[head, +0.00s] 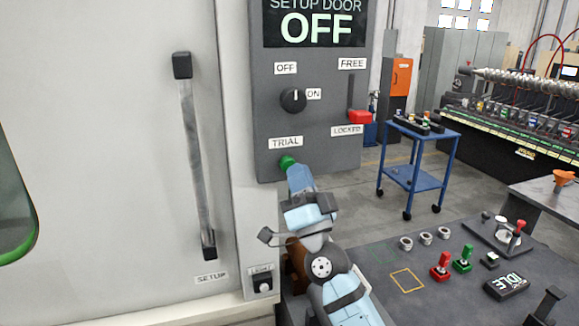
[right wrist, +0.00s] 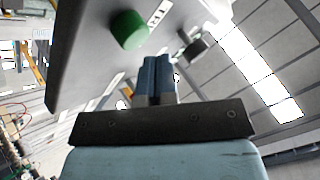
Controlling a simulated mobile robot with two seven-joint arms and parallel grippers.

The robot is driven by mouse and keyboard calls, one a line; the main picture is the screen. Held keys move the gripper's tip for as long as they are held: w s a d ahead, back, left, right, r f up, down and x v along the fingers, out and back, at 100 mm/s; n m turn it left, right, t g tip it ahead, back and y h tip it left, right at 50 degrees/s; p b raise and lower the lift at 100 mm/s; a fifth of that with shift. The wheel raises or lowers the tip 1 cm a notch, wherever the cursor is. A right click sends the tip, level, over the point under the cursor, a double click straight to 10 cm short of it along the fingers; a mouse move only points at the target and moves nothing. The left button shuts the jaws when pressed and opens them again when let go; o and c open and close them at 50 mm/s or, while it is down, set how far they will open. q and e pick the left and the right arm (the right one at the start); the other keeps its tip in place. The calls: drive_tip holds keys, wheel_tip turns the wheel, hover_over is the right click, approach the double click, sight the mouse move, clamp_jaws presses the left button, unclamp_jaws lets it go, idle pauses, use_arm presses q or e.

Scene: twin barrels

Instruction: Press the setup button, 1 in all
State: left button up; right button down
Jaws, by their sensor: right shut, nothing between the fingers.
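A grey control panel (head: 340,105) has a green button (head: 287,162) low on its left side, under a TRIAL label. A display (head: 314,25) at its top reads SETUP DOOR OFF. A SETUP label (head: 211,278) sits low on the pale door; I see no button clearly marked setup. My right gripper (head: 293,170) is shut and empty, its fingertips close to the green button. In the right wrist view the green button (right wrist: 130,30) lies ahead and left of the shut blue fingers (right wrist: 157,62). Contact cannot be told. My left gripper is not in view.
The panel also carries an OFF/ON knob (head: 293,99) and a red lever (head: 359,117) at LOCKED. A LIGHT switch (head: 262,284) is below left. A grey bench (head: 440,300) with small parts stands right; a blue cart (head: 417,182) is behind it, with open floor around.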

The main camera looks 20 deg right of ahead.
drive_tip(key=shift+w, duration=0.1)
drive_tip(key=shift+w, duration=0.35)
drive_tip(key=shift+w, duration=0.55)
idle(0.8)
drive_tip(key=shift+s, duration=0.1)
drive_tip(key=shift+s+p, duration=0.3)
drive_tip(key=shift+s, duration=0.6)
drive_tip(key=shift+s+d+p, duration=0.1)
drive_tip(key=shift+s+p, duration=0.7)
drive_tip(key=shift+s, duration=1.7)
